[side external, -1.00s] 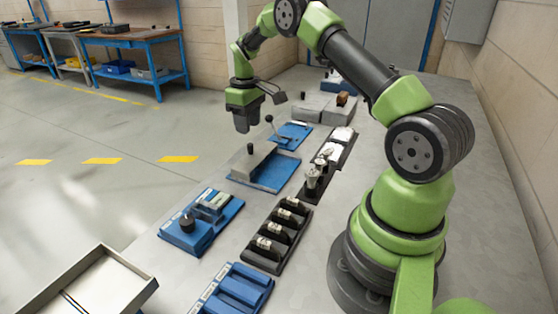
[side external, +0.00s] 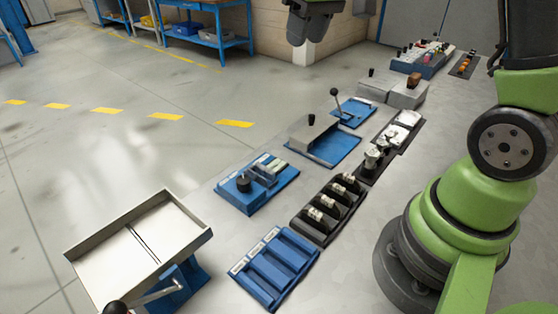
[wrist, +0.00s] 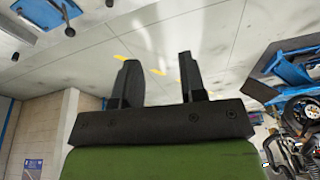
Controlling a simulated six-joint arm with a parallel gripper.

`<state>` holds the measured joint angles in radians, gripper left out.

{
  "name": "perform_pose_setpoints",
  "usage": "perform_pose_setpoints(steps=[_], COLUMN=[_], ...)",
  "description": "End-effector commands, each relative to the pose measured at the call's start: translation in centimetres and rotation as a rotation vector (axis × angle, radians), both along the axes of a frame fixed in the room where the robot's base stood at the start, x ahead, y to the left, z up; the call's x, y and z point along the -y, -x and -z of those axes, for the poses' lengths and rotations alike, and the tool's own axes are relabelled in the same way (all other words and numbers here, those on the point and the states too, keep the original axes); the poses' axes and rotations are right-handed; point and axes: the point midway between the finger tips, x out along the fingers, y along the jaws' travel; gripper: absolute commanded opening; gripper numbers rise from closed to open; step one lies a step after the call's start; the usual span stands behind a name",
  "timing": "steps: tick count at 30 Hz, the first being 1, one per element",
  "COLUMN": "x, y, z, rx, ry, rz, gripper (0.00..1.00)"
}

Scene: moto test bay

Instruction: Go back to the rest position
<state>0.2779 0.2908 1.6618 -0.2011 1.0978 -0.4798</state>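My gripper (side external: 306,30) hangs at the top edge of the side view, high above the floor beyond the bench and clear of everything on it. In the wrist view its two black fingers (wrist: 157,65) stand apart with nothing between them, so it is open and empty. Most of my upper arm is out of the side view.
The bench holds a blue slotted tray (side external: 273,266), a black rack of cylinders (side external: 322,226), a blue fixture with a black knob (side external: 243,182) and a lever station (side external: 336,92). A tilted metal tray (side external: 137,240) stands front left. A motorcycle (wrist: 295,110) shows in the wrist view.

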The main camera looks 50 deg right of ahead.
Motion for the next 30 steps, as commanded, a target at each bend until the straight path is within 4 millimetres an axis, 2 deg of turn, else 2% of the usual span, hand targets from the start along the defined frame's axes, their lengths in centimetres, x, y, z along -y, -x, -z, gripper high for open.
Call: perform_pose_setpoints(steps=[1, 6, 10, 15, 18, 21, 30], x=[-1.5, -5.6, -8.1, -9.9, -10.4, -10.7, -10.7], y=[1.5, 6.9, 11.3, 15.9, 17.4, 18.2, 18.3], z=[-1.6, -4.5, -5.1, -4.5, -3.9, -3.5, -3.5], rx=[0.040, 0.152, 0.230, 0.306, 0.330, 0.342, 0.343], ry=[-0.008, -0.068, -0.128, -0.206, -0.238, -0.255, -0.259], rz=[0.008, 0.064, 0.102, 0.144, 0.159, 0.168, 0.170], gripper=[0.38, 0.38, 0.38, 0.38, 0.38, 0.38, 0.38])
